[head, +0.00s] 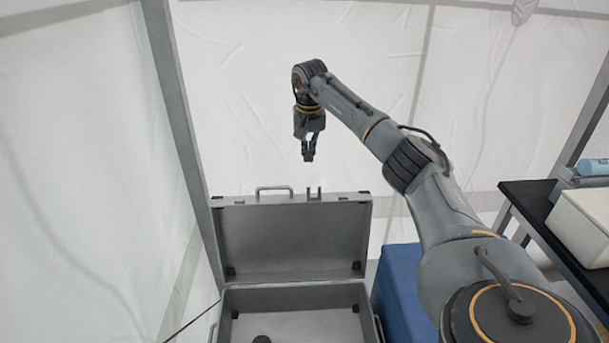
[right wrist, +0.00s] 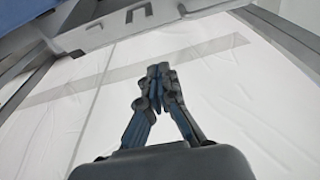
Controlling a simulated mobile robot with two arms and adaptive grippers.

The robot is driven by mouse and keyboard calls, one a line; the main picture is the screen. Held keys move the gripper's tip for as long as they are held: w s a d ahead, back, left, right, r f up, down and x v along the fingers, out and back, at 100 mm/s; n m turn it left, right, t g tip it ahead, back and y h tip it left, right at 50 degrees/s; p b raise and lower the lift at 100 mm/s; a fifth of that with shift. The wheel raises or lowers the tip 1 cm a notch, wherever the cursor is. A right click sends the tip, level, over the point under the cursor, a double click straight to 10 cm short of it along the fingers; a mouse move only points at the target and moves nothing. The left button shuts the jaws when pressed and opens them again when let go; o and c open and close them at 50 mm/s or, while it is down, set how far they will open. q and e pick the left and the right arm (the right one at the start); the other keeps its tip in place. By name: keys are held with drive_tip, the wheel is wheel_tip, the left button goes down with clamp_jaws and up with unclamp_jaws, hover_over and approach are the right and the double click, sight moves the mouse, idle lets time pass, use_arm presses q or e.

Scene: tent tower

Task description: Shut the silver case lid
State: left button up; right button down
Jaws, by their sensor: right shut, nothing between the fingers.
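The silver case (head: 292,300) stands open at the bottom middle of the head view. Its lid (head: 293,240) is raised about upright behind the base, with a handle (head: 274,190) and a latch on its top edge. My right gripper (head: 309,157) is shut and empty, pointing down above the lid's top edge and apart from it. In the right wrist view the shut fingers (right wrist: 158,70) show in the middle, and the lid's edge with its handle (right wrist: 138,13) shows at the top. My left gripper is not in view.
A dark object (head: 262,339) lies in the case base. A blue box (head: 402,290) stands right of the case. A black-topped table (head: 530,197) with a white bin (head: 585,222) is at the right. White tent walls and a grey pole (head: 176,100) are behind and left.

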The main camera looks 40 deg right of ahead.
drive_tip(key=f+p, duration=0.1)
drive_tip(key=f, duration=0.1)
drive_tip(key=f+p, duration=0.1)
drive_tip(key=f, duration=0.1)
drive_tip(key=s+a+f+p, duration=0.1)
drive_tip(key=f, duration=0.1)
drive_tip(key=shift+f, duration=0.35)
drive_tip(key=shift+s+a, duration=0.2)
drive_tip(key=shift+s, duration=0.1)
drive_tip(key=shift+s+a, duration=0.15)
drive_tip(key=shift+a, duration=0.1)
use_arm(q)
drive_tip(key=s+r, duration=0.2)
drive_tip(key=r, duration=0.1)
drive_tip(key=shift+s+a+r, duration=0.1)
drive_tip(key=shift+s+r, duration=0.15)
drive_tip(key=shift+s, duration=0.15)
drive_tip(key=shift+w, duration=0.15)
